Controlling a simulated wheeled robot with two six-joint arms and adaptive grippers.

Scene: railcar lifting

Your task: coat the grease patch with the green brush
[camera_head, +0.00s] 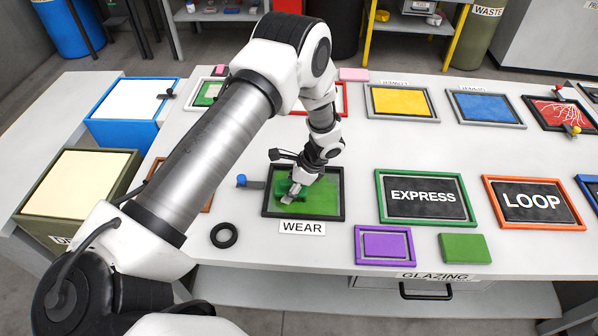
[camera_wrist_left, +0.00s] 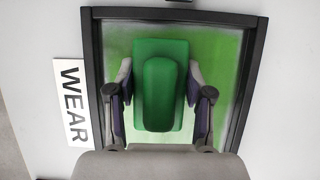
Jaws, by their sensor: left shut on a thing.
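The grease patch is a framed panel (camera_head: 331,204) labelled WEAR, with a black frame and a mostly green surface. In the wrist view the panel (camera_wrist_left: 229,62) shows green with paler, thinner areas near its edges. The green brush (camera_wrist_left: 160,95) is a block with a raised grip. My left gripper (camera_head: 293,196) is over the panel, and in the wrist view its fingers (camera_wrist_left: 160,92) are shut on the brush's sides. The brush is over the panel; contact with the surface cannot be seen. My right gripper is not in view.
A black ring (camera_head: 224,235) lies at front left. A purple frame (camera_head: 383,245) and a green block (camera_head: 464,248) lie to the right, with the EXPRESS panel (camera_head: 380,212) behind.

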